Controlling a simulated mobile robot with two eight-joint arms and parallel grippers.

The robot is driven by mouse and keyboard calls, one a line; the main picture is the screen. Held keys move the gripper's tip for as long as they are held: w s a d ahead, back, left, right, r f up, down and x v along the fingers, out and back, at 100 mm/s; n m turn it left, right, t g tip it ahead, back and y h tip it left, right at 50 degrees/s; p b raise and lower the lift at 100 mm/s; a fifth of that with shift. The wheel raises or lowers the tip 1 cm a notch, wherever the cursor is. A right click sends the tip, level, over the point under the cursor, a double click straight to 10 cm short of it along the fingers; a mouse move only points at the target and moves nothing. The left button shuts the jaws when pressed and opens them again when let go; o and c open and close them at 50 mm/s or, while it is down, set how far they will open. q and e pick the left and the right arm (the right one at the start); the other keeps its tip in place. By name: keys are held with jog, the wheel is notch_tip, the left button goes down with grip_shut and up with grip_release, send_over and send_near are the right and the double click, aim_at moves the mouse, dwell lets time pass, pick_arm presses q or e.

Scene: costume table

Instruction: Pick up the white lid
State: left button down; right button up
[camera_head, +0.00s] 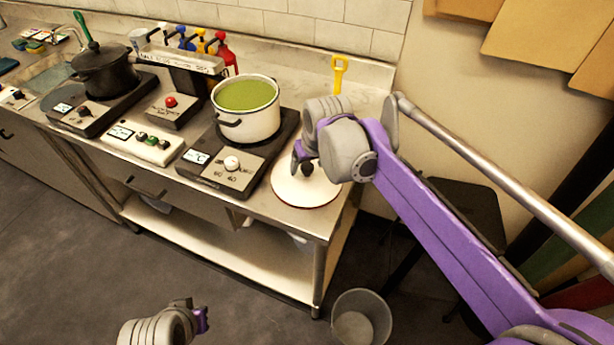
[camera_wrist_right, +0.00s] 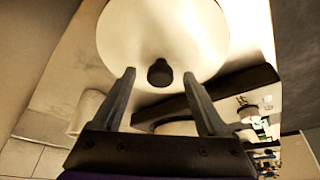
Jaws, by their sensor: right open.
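The white lid (camera_head: 300,190) lies on the counter at its front right corner, to the right of the burner. It is round with a dark knob (camera_head: 307,168). In the right wrist view the lid (camera_wrist_right: 190,30) fills the top, and its knob (camera_wrist_right: 160,73) shows between and just beyond the fingertips. My right gripper (camera_wrist_right: 160,82) is open, close to the knob; I cannot tell if it touches. In the head view my right wrist partly covers the lid. My left gripper (camera_head: 203,318) is low at the bottom left, away from the counter, its fingers barely visible.
A white pot of green liquid (camera_head: 246,108) stands on a burner (camera_head: 215,172) left of the lid. A black pot (camera_head: 104,70) is farther left. A yellow-handled tool (camera_head: 339,74) is behind. A grey bin (camera_head: 361,318) stands on the floor below the counter's right end.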

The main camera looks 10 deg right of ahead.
jog(key=shift+c, duration=0.2)
grip_shut()
dwell(1.3)
